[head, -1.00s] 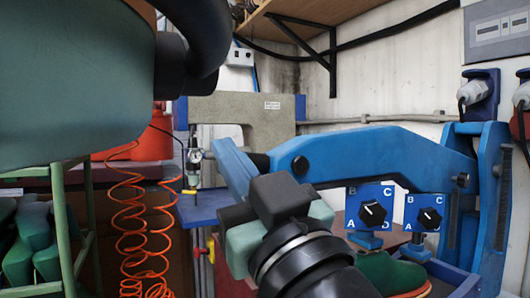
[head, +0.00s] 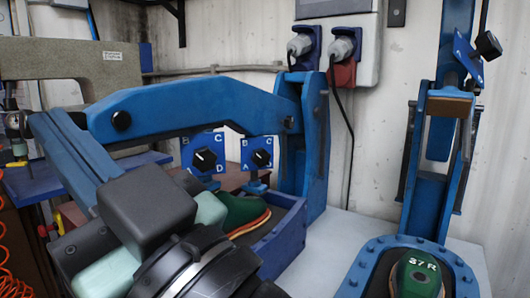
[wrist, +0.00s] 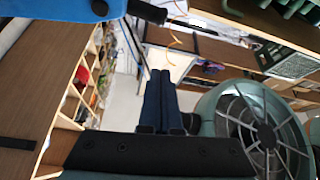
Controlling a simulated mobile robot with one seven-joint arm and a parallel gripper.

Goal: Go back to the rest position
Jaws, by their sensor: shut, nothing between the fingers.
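My gripper (head: 55,118) is in the lower left of the head view, with its two blue fingers side by side, pointing up and left. In the wrist view its fingers (wrist: 160,75) stand together in the middle, with nothing between them. The black and pale-green wrist parts behind it fill the lower left of the head view. In that picture the fingers overlap the near end of a long blue machine arm (head: 190,105); I cannot tell the gap between them.
A blue tray (head: 285,235) holds a green shoe (head: 240,212), partly behind my wrist. Two knob panels (head: 204,153) stand beyond it. At right is a blue press (head: 432,165) above a green form marked 37R (head: 416,275). The wrist view shows a large round fan (wrist: 250,125) and shelves (wrist: 95,75).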

